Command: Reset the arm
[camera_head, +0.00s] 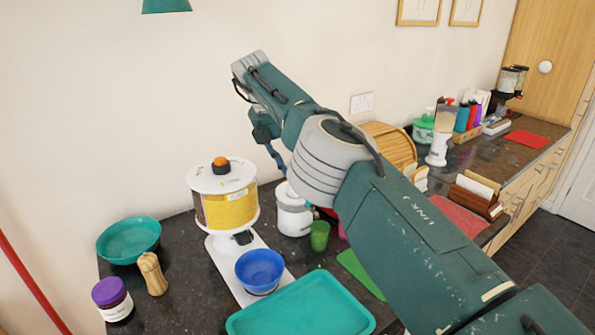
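My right arm (400,220) comes in from the lower right and reaches up across the middle of the view, bent at its upper end in front of the wall. A dark blue part (277,157) hangs below that bend, mostly hidden behind the arm. It looks like part of my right gripper, but its fingers cannot be made out, and no held object shows. My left arm and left gripper are not in view.
On the dark counter stand a yellow-filled dispenser (229,208), blue bowl (260,270), teal tray (300,308), teal bowl (128,240), wooden grinder (152,273), purple-lidded jar (112,299), white canister (293,212) and green cup (319,236). A blender (441,138) stands farther right.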

